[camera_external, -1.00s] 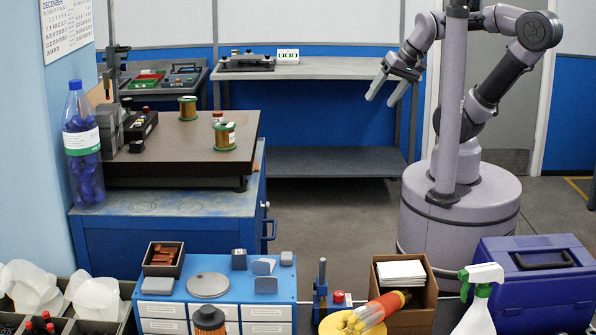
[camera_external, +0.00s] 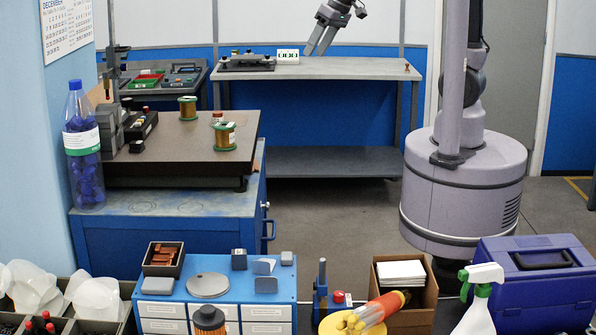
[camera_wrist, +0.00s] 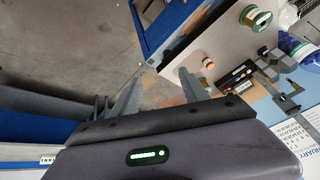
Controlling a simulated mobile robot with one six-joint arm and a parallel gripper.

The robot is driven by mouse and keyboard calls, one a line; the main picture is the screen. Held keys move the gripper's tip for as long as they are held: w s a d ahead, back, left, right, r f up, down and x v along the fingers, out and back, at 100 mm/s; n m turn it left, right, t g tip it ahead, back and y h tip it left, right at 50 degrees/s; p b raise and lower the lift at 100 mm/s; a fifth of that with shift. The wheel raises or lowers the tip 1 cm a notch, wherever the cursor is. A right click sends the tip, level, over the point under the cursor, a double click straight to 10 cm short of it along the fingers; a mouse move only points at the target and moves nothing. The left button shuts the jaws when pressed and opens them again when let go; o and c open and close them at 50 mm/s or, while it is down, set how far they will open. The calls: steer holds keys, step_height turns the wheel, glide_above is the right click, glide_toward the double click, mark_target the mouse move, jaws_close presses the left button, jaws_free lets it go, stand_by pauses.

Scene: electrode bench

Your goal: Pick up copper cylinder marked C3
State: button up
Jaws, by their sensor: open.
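No marking C3 is legible in any view, so I cannot tell which thing is the copper cylinder. A very small copper-coloured piece (camera_external: 407,68) stands at the right end of the rear bench (camera_external: 345,68) in the external view. Another small reddish piece (camera_external: 217,117) stands on the dark-topped table beside a copper-wound spool (camera_external: 225,136). My gripper (camera_external: 315,53) is open and empty, its fingers slanting down-left over the rear bench, left of the copper-coloured piece. In the wrist view my gripper (camera_wrist: 160,76) has its two fingers apart with nothing between them.
A dark fixture (camera_external: 247,63) and a white display (camera_external: 288,57) stand at the rear bench's left, near my fingers. A second spool (camera_external: 187,108) and a black rack (camera_external: 143,128) stand on the table. A box (camera_external: 152,270) holds copper-coloured blocks. The bench's middle is clear.

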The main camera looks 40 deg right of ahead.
steer(key=w+a+r+n+p, duration=0.3)
steer(key=w+a, duration=0.3)
steer(key=a, duration=0.2)
steer(key=n+g+p, duration=0.1)
steer(key=n+p, duration=0.2)
steer(key=p, duration=0.1)
glide_toward(216, 111)
steer(key=b+x, duration=0.1)
steer(key=x, duration=0.3)
steer(key=shift+w+f, duration=0.15)
steer(key=shift+f, duration=0.1)
steer(key=x, duration=0.6)
steer(key=shift+w+r, duration=0.1)
steer(key=shift+r, duration=0.1)
jaws_close()
